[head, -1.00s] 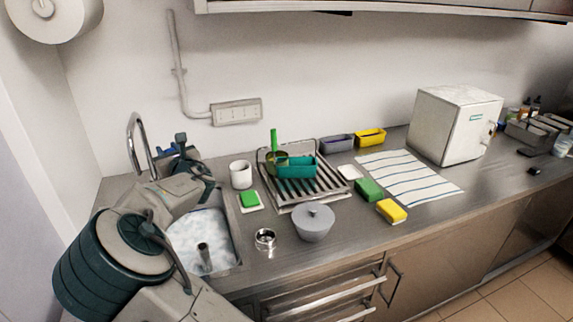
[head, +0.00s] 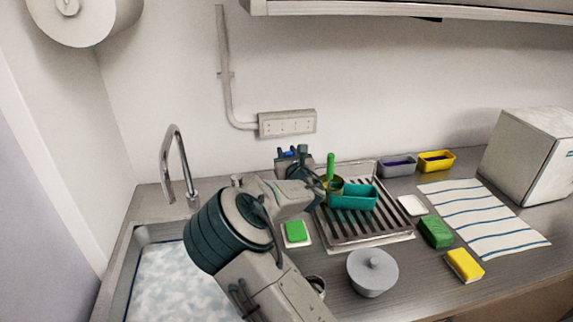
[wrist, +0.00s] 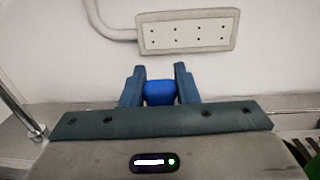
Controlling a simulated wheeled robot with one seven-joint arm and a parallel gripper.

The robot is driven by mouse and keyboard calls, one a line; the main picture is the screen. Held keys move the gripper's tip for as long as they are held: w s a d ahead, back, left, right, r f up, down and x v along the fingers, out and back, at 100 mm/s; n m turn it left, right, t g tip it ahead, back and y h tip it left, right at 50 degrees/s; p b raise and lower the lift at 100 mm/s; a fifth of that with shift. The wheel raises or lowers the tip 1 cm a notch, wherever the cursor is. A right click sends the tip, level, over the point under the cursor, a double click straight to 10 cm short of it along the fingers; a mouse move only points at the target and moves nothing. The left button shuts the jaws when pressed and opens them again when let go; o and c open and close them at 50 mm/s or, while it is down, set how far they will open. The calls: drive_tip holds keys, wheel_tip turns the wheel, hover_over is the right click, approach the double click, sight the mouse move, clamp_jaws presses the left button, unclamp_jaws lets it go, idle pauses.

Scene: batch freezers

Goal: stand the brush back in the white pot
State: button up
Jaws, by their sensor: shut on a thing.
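My gripper (wrist: 158,71) is shut on a blue thing (wrist: 160,93), which I take to be the brush. Only its blue end shows between the fingers in the wrist view, with the wall behind. In the head view my gripper (head: 292,156) is above the back of the counter, left of the drying rack, with a bit of the blue showing. The rest of the brush is hidden. The white pot is not visible now; my arm covers the spot behind the green sponge where a white pot stood in the earlier head frame.
The drying rack (head: 372,237) holds a teal bin (head: 353,197) and a green-handled item (head: 331,166). A green sponge (head: 295,231), a lidded grey pot (head: 372,272) and a tap (head: 176,165) are nearby. A socket strip (head: 287,123) is on the wall.

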wheel_tip(320, 180, down, 4)
drive_tip(key=shift+s+a+r+p, duration=0.1)
drive_tip(key=shift+a+r+p, duration=0.1)
drive_tip(key=shift+p, duration=0.2)
drive_tip(key=shift+f, duration=0.1)
drive_tip(key=shift+f+b, duration=0.1)
drive_tip(key=shift+b, duration=0.2)
drive_tip(key=o, duration=1)
drive_tip(key=shift+c, duration=0.2)
drive_tip(key=shift+r+p, duration=0.2)
drive_tip(key=shift+p, duration=0.1)
